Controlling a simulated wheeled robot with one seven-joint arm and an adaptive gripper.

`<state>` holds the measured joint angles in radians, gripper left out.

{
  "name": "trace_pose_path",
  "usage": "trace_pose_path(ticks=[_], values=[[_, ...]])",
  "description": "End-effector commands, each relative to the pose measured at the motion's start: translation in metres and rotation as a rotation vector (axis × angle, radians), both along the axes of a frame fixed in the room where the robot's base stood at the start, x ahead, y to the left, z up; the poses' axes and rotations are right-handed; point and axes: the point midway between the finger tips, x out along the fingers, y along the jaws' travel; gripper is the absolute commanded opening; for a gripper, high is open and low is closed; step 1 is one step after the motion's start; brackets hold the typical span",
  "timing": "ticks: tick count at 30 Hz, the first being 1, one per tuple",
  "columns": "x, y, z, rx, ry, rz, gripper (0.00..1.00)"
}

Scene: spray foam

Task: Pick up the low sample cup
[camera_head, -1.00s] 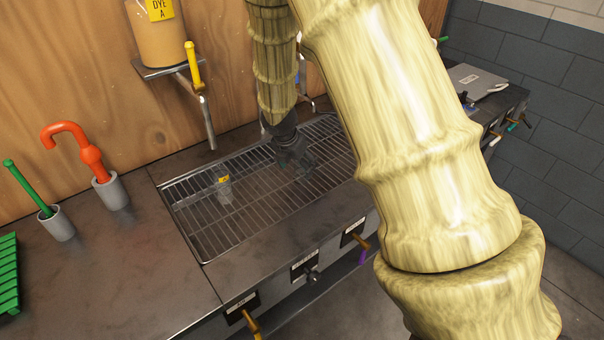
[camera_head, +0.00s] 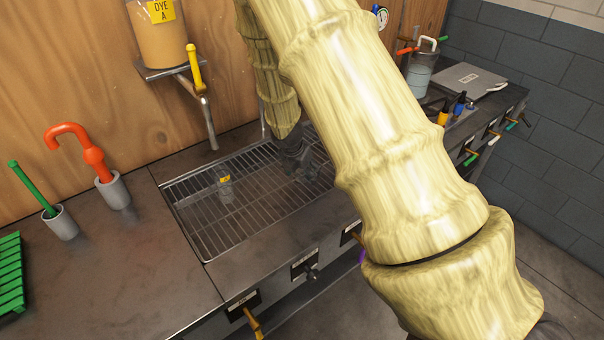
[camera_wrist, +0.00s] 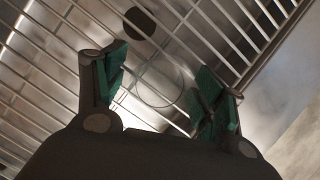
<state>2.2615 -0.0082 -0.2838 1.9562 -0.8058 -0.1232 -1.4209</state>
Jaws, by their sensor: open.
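A small clear cup with a yellow label (camera_head: 225,188) stands on the wire rack, left of my gripper in the head view. My gripper (camera_head: 306,172) is low over the right part of the rack, apart from that cup. In the wrist view my gripper (camera_wrist: 160,82) is open, with green-padded fingers spread. A faint clear round outline (camera_wrist: 160,98) shows between the fingers. It looks like the rim of a clear cup, but I cannot tell its height or whether it is the labelled one. No contact with the fingers is visible.
The wire rack (camera_head: 215,236) covers a sunken basin. A dye tank (camera_head: 158,35) with a spout (camera_head: 210,128) hangs above its back left. Grey holders with an orange hooked tool (camera_head: 92,158) and a green stick (camera_head: 32,189) stand left.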

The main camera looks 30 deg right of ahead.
Motion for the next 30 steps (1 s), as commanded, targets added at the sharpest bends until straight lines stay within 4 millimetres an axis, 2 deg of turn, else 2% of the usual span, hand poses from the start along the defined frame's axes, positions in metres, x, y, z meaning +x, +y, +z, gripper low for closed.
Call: trace_pose_path(ticks=[2, 6, 9, 21, 30], values=[[0.0, 0.0, 0.0, 0.0, 0.0, 0.0, 0.7], [0.0, 0.0, 0.0, 0.0, 0.0, 0.0, 0.44], [0.0, 0.0, 0.0, 0.0, 0.0, 0.0, 0.29], [0.0, 0.0, 0.002, 0.0, 0.0, 0.0, 0.29], [0.0, 0.0, 0.02, 0.001, -0.001, -0.001, 0.29]])
